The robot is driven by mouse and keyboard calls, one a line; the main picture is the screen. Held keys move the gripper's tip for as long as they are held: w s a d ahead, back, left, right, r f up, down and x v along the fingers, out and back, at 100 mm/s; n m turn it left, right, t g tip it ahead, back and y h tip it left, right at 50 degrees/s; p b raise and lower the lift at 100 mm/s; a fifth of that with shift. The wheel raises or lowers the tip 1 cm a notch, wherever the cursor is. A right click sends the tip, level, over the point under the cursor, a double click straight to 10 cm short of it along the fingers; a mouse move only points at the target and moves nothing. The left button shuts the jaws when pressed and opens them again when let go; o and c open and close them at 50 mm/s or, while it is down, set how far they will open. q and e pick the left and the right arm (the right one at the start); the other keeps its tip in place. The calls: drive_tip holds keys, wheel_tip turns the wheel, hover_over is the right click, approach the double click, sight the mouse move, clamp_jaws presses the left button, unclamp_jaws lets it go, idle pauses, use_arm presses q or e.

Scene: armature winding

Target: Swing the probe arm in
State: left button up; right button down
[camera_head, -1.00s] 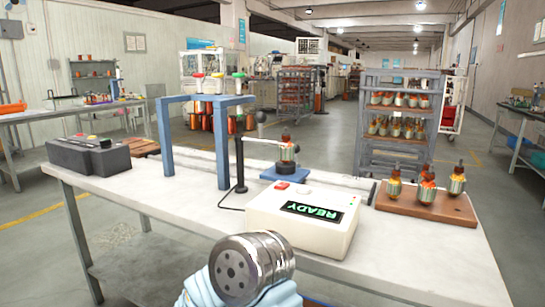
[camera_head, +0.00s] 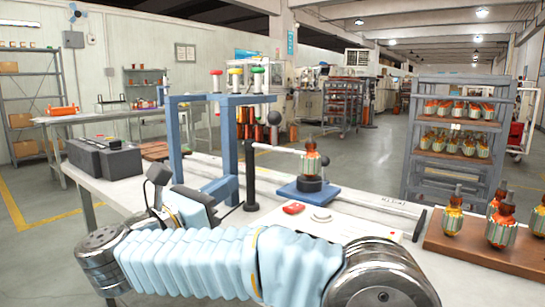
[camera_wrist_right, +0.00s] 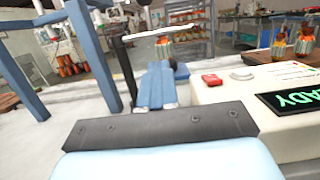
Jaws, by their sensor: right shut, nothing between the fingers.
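The probe arm is a white rod (camera_head: 277,148) on a black post (camera_head: 250,175) with a black ball on top. It points right toward a copper-wound armature (camera_head: 311,160) on a blue stand (camera_head: 308,192); whether its tip touches is unclear. In the right wrist view the rod (camera_wrist_right: 157,33) crosses above my fingers. My right gripper (camera_head: 222,187) is left of the post, near the blue frame's right leg. Its blue fingers (camera_wrist_right: 155,85) are shut and empty, apparently apart from the post. My left gripper is not in view.
The white tester (camera_head: 345,222) has a red button and a lit READY display (camera_wrist_right: 292,100). A blue frame (camera_head: 175,145) stands left of the post. A wooden board (camera_head: 475,252) with several armatures is right. A black box (camera_head: 105,157) sits at the table's left end.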

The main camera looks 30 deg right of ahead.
sight(279, 150)
drive_tip(key=p+x, duration=0.5)
drive_tip(key=x, duration=0.8)
drive_tip(key=shift+w+d+r, duration=0.1)
drive_tip(key=shift+w+d, duration=0.15)
drive_tip(key=shift+d, duration=0.15)
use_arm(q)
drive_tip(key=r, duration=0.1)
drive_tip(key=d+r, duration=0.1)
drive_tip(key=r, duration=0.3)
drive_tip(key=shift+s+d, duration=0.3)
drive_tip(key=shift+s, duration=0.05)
